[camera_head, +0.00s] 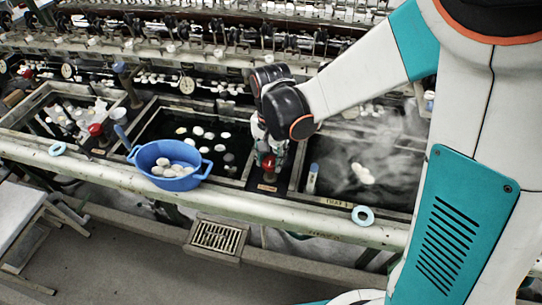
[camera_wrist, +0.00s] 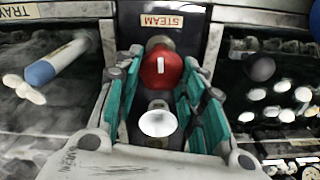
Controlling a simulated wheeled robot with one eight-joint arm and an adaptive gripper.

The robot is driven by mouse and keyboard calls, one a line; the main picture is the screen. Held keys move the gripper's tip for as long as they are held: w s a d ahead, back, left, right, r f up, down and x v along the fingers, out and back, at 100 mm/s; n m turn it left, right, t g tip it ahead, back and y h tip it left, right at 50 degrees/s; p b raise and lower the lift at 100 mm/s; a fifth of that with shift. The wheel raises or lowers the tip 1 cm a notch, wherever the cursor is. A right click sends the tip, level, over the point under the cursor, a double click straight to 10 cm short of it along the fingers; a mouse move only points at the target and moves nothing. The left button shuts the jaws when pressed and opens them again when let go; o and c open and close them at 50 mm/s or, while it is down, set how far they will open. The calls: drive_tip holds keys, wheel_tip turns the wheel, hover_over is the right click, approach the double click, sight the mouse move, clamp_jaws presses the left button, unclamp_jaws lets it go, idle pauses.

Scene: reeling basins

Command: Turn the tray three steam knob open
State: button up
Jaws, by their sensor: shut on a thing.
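The red steam knob (camera_wrist: 161,68) sits between my gripper's teal fingers in the wrist view, below a STEAM label (camera_wrist: 161,20). A white mark on its face runs up and down in that view. My gripper (camera_wrist: 161,82) is shut on the knob, with a finger on each side. In the head view the red knob (camera_head: 268,163) shows just below my gripper (camera_head: 272,146), on the divider between two basins; my wrist partly hides it. A steaming basin (camera_head: 318,212) with a partly legible TRAY label lies to its right.
A blue bowl (camera_head: 133,153) of cocoons stands on the front rim at left. Another red knob (camera_head: 95,129) sits on the divider further left. A pale blue ring (camera_head: 363,216) lies on the front rail.

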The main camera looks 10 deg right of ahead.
drive_tip(key=n, duration=0.3)
drive_tip(key=shift+a+n, duration=0.1)
drive_tip(key=shift+n, duration=0.3)
drive_tip(key=n, duration=0.4)
drive_tip(key=shift+n, duration=0.3)
drive_tip(key=n, duration=0.3)
drive_tip(key=shift+a+n, duration=0.1)
drive_tip(key=shift+n, duration=2.1)
drive_tip(key=o, duration=1)
drive_tip(key=shift+o, duration=0.2)
drive_tip(key=shift+a, duration=0.1)
